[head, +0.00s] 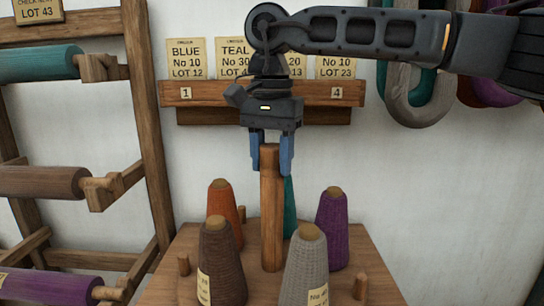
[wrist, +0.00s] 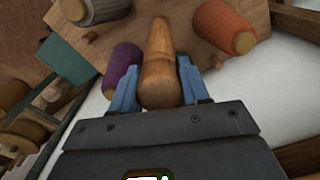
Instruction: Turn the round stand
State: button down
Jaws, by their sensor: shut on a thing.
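The round stand (head: 348,266) is a wooden board with an upright wooden post (head: 270,215) at its middle. Yarn cones stand around the post: orange (head: 221,212), brown (head: 221,262), grey (head: 306,268), purple (head: 331,228) and a teal one (head: 290,205) partly hidden behind the post. My gripper (head: 271,160) points down from above, its blue fingers shut on the top of the post. In the wrist view the post (wrist: 160,65) sits between both fingers, with the purple cone (wrist: 123,62) and orange cone (wrist: 223,25) on either side.
A wooden rack (head: 150,120) with teal, brown and purple rolls stands at the left. Behind, a wall rail (head: 300,93) carries labelled cards. Grey and coloured yarn hanks (head: 410,95) hang at the upper right. Short pegs (head: 183,264) stick up from the stand.

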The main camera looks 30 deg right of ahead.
jog(key=shift+a+n, duration=0.15)
jog(key=shift+n, duration=2.35)
jog(key=shift+s+n+p, duration=0.1)
jog(key=shift+n+p, duration=0.4)
jog(key=shift+n, duration=4.3)
jog(key=shift+n+p, duration=0.95)
jog(key=shift+n, duration=0.55)
jog(key=shift+d, duration=0.2)
jog(key=shift+f+n+p, duration=0.15)
jog(key=shift+n+p, duration=0.15)
jog(key=shift+n, duration=0.2)
jog(key=c, duration=0.5)
grip_release()
jog(key=shift+c, duration=0.2)
